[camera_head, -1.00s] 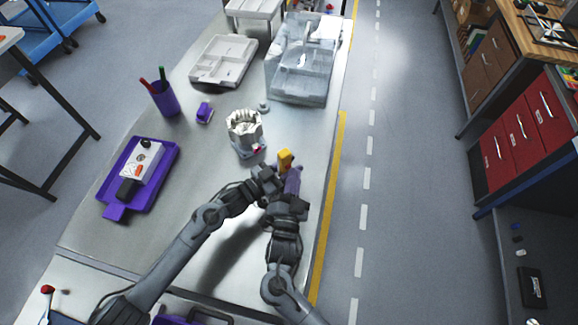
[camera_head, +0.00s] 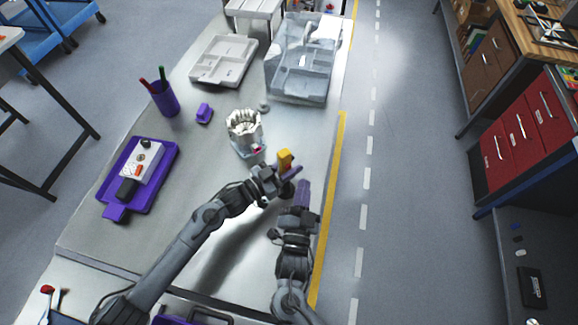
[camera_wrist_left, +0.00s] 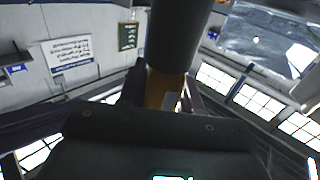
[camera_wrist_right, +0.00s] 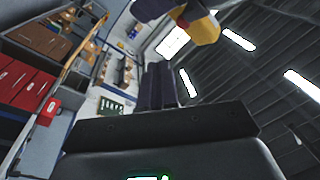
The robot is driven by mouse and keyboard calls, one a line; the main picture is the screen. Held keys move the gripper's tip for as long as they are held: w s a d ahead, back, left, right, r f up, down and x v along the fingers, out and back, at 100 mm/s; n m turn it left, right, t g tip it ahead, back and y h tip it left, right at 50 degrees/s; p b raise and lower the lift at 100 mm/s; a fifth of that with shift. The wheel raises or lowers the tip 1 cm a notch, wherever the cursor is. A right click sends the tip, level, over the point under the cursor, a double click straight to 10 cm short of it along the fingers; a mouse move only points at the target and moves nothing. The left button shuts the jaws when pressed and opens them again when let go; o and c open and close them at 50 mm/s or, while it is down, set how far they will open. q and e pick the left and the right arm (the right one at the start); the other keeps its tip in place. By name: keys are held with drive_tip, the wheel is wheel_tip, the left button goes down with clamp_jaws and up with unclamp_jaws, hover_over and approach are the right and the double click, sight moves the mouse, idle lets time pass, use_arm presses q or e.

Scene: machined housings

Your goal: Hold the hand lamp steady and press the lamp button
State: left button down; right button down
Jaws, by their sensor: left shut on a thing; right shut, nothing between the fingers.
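The hand lamp shows as a yellow body (camera_head: 285,159) above the table, right of its middle. My left gripper (camera_head: 291,172) is shut on it, and its fingers hide part of it. In the left wrist view the lamp's yellow part (camera_wrist_left: 160,92) sits between the fingers, with a dark rounded part (camera_wrist_left: 178,40) nearer the camera. In the right wrist view the lamp's yellow end (camera_wrist_right: 204,30) is at the top, with a small red piece (camera_wrist_right: 182,22) that may be the button. My right gripper (camera_head: 303,187) is shut and empty, apart from the lamp, below and right of it.
A purple tray (camera_head: 165,172) with a device is at left, a purple pen cup (camera_head: 165,100) and grey trays (camera_head: 224,62) behind. The table's right edge is close to my right gripper.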

drive_tip(key=shift+s+d, duration=0.55)
drive_tip(key=shift+s, duration=0.25)
use_arm(q)
drive_tip(key=c, duration=0.7)
unclamp_jaws()
